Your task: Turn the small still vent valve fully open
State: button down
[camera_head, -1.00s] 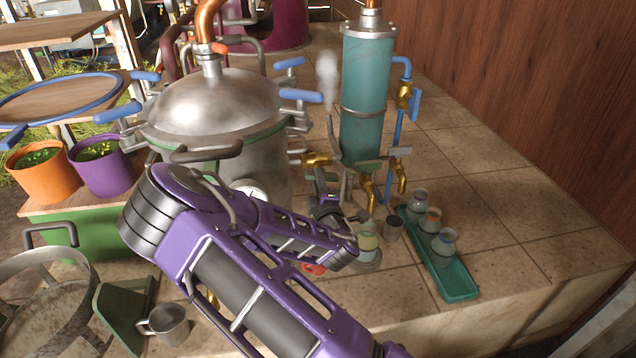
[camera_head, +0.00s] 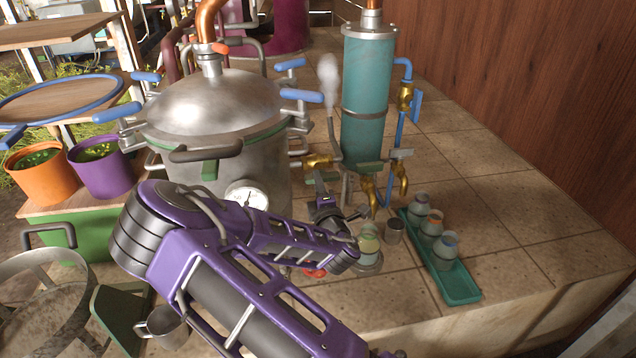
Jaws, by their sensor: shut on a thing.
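A brass vent valve (camera_head: 317,161) sits on the right side of the small still (camera_head: 215,120), a domed steel pot. A short green lever (camera_head: 322,177) shows just under the valve body. My gripper (camera_head: 323,191) reaches up to this lever from below and is shut on it; the fingertips are small and partly hidden by my purple arm. The lever's exact angle is hard to tell.
A teal condenser column (camera_head: 367,90) stands right of the valve, with brass taps (camera_head: 368,192) below. A jar with pale green contents (camera_head: 368,243) and a small metal cup (camera_head: 394,231) stand close to my wrist. A teal tray (camera_head: 458,283) holds several jars. Tiles at right are clear.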

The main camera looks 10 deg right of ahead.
jog(key=c, duration=0.8)
grip_release()
jog(key=shift+c, duration=0.2)
jog(key=shift+s, duration=0.1)
jog(key=s+p, duration=0.8)
jog(key=s, duration=0.9)
jog(key=shift+s, duration=0.1)
